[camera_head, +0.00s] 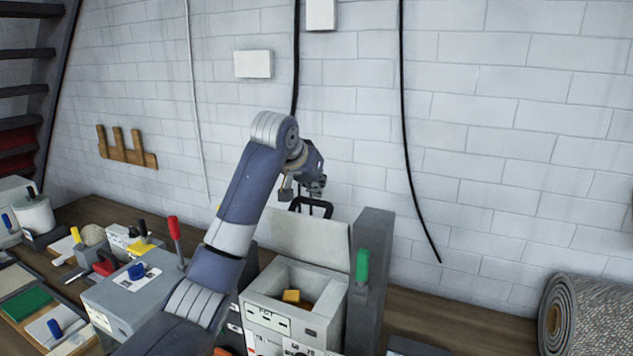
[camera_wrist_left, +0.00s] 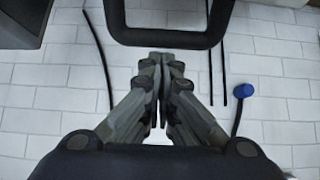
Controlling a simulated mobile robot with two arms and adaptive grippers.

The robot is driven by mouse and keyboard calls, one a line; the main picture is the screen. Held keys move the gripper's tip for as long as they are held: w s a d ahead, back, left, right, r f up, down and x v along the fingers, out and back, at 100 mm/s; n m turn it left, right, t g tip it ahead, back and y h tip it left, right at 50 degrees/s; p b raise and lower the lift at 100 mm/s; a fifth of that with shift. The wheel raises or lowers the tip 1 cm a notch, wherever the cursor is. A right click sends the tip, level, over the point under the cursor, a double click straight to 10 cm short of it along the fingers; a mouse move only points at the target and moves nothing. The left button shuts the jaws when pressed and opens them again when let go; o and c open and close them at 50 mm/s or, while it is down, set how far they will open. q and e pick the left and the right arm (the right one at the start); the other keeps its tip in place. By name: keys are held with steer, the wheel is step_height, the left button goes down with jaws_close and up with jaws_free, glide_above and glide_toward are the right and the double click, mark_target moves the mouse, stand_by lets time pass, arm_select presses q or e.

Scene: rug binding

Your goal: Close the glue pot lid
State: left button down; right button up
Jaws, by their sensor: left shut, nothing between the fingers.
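The glue pot (camera_head: 256,306) is a light grey, square-topped box on the bench, open at the top. Its pale lid (camera_head: 310,240) stands raised, leaning back behind the opening. A black loop handle (camera_head: 312,202) is at the lid's top edge. My left gripper (camera_head: 303,190) is shut and empty, just above and beside the handle. In the left wrist view, the shut fingers (camera_wrist_left: 160,62) point toward a black bar of the handle (camera_wrist_left: 165,40); I cannot tell whether they touch it. My right gripper is not in view.
A tall grey post (camera_head: 370,285) with a green-handled lever (camera_head: 362,265) stands right of the pot. A grey machine with a red lever (camera_head: 175,229) is at left. A yellow block (camera_head: 291,296) shows inside the pot. A rolled rug (camera_head: 595,315) is far right.

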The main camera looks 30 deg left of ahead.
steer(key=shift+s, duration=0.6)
